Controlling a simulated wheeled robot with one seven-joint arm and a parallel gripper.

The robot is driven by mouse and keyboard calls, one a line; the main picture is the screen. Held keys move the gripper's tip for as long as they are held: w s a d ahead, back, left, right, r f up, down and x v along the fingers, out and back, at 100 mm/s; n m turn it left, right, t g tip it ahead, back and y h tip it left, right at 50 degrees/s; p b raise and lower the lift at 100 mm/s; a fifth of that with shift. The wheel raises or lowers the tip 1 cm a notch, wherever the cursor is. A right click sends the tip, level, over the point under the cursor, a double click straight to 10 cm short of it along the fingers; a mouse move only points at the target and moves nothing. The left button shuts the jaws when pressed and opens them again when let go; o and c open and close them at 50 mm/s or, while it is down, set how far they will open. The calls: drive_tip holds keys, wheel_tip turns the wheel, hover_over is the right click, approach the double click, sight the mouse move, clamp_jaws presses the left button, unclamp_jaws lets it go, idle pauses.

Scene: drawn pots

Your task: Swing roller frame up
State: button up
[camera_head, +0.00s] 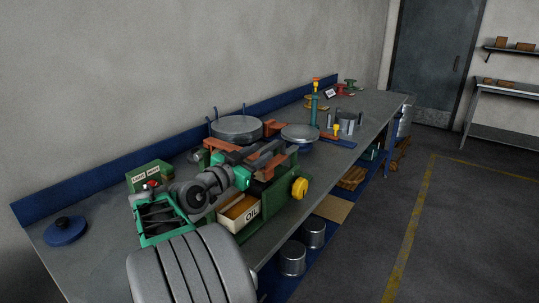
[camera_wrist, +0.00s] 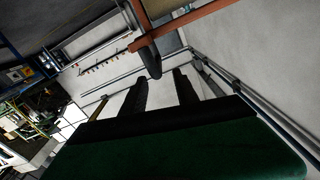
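The orange-red roller frame (camera_head: 268,160) sits on the green machine (camera_head: 277,203) on the workbench, partly hidden behind my arm in the head view. In the wrist view an orange-red bar (camera_wrist: 188,23) of it crosses the top, with a dark rounded piece (camera_wrist: 150,58) hanging from it. My gripper (camera_wrist: 160,78) is open, its two dark fingers apart with a clear gap. The dark piece's lower end shows close to the fingertips, nearer the left finger. I cannot tell whether they touch. Nothing shows gripped.
An OIL box (camera_head: 238,214) and a yellow knob (camera_head: 299,187) are at the machine's front. Round metal pans (camera_head: 237,127) and a blue-based fixture (camera_head: 338,138) stand farther along the bench (camera_head: 372,110). Metal cans (camera_head: 292,258) are below. The floor (camera_head: 460,225) at right is clear.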

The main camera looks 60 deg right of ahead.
sight(280, 143)
drive_tip(key=d, duration=0.2)
drive_tip(key=s+d+p, duration=0.1)
drive_tip(key=d, duration=0.2)
drive_tip(key=d+f, duration=0.1)
drive_tip(key=d, duration=0.1)
drive_tip(key=shift+s+d, duration=0.15)
drive_tip(key=shift+d, duration=0.2)
drive_tip(key=shift+c, duration=0.3)
drive_tip(key=c, duration=0.7)
clamp_jaws()
drive_tip(key=shift+r, duration=0.1)
